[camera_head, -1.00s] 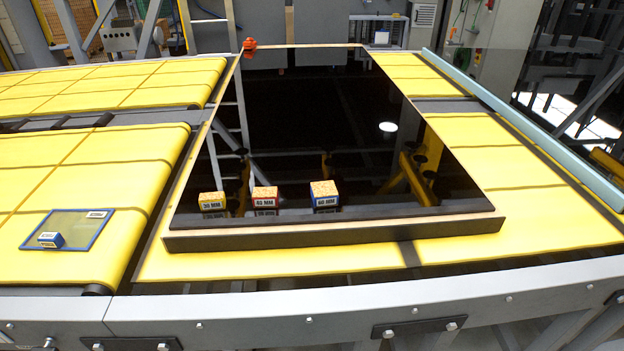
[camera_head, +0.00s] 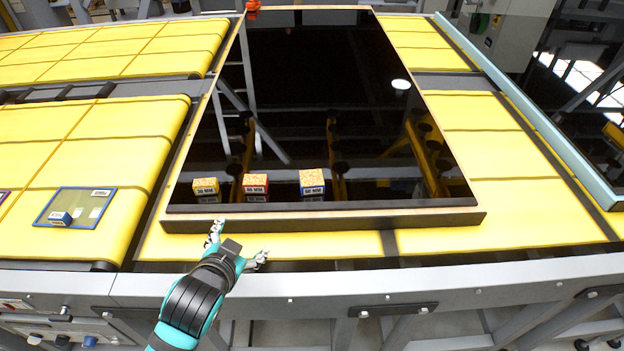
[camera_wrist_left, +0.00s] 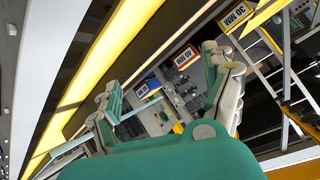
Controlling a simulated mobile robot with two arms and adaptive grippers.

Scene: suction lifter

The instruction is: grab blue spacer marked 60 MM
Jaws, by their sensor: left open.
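The blue spacer (camera_head: 312,183) stands on the dark glass panel near its front edge, the rightmost of three spacers. It has a speckled tan top and a white front label that seems to read 60 MM. My left gripper (camera_head: 239,243) is open and empty in front of the panel's front edge, left of and nearer than the blue spacer. Its spread fingers also show in the left wrist view (camera_wrist_left: 166,85). My right gripper is not in view.
A red spacer (camera_head: 255,185) and a yellow 30 MM spacer (camera_head: 205,187) stand left of the blue one. The glass panel (camera_head: 310,110) is otherwise clear. A blue-rimmed mat (camera_head: 92,222) on the left yellow belt bears a small blue block (camera_head: 60,218). A grey rail (camera_head: 250,285) runs along the front.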

